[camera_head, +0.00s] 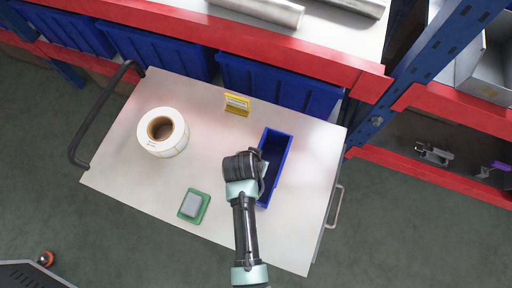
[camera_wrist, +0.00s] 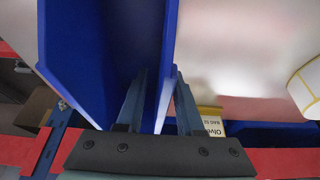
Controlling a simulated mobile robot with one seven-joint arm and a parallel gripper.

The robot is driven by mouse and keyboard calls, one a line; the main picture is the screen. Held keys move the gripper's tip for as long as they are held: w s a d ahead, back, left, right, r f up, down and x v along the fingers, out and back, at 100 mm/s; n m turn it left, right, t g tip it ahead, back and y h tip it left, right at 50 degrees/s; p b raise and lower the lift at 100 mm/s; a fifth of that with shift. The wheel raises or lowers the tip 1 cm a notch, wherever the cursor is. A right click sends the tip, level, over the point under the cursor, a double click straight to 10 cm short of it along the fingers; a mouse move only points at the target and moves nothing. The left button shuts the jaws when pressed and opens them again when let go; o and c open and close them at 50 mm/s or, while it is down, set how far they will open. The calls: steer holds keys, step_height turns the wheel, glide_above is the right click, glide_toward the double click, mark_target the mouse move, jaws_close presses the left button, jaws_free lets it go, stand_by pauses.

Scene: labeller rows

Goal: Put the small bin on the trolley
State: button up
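The small bin is an open blue bin (camera_head: 283,152) on the right part of the trolley top (camera_head: 105,160). My gripper (camera_head: 262,170) is at the bin's left long side, and my arm hides part of that side. In the wrist view the bin (camera_wrist: 70,60) fills the upper left. There, my gripper (camera_wrist: 161,85) has one finger on each side of a bin wall, with a gap between the fingers. It looks open, with the wall between the fingers. Whether either finger touches the wall is hard to see.
A white label roll (camera_head: 160,132), a yellow sign (camera_head: 237,104) and a green-framed pad (camera_head: 194,205) are also on the trolley. A red-beamed rack (camera_head: 330,68) with larger blue bins stands directly behind it. A blue upright (camera_head: 425,65) is close at the right.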

steer(key=v, duration=1.2)
steer(key=shift+r, duration=0.2)
steer(key=w+a+r+n+t+y, duration=0.1)
steer(key=w+r+t, duration=0.3)
steer(key=w+r, duration=0.45)
steer(key=w+r+t, duration=0.3)
steer(key=w+r, duration=0.3)
steer(key=r, duration=0.6)
step_height(320, 180, up, 16)
steer(key=w+t, duration=0.2)
steer(key=t, duration=0.4)
steer(key=s+d+r+n+t, duration=0.1)
steer(key=s+r+t, duration=0.2)
steer(key=r, duration=0.6)
steer(key=s+d+r+t, duration=0.1)
steer(key=s+r+t, duration=0.2)
steer(key=r, duration=0.7)
steer(key=s+d+r+n+t, duration=0.1)
steer(key=s+r+t, duration=0.3)
steer(key=r, duration=0.6)
steer(key=shift+s+d+r+n, duration=0.2)
steer(key=shift+s+d+n, duration=0.15)
steer(key=shift+s, duration=0.55)
